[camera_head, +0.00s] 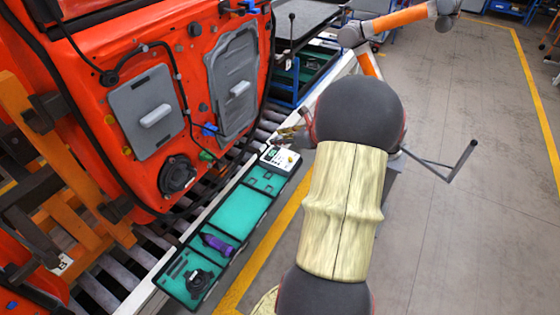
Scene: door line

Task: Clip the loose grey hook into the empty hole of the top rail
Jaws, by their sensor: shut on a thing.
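The orange door panel (197,95) stands at the left, with black cables and clips along it. Its upper rim (75,25) shows at the top left, but I cannot make out an empty hole there. My gripper (285,131) is at the right of the door, above the near end of the conveyor edge, partly hidden behind my own dark and cream arm. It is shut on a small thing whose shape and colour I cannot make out. I cannot pick out the grey hook anywhere in this view.
A long tray (240,206) with teal compartments lies below the door; it holds a purple tool (217,244) and a black round part (199,282). Rollers run under the door. Another orange and grey arm (402,18) stands at the back. The grey floor at right is open.

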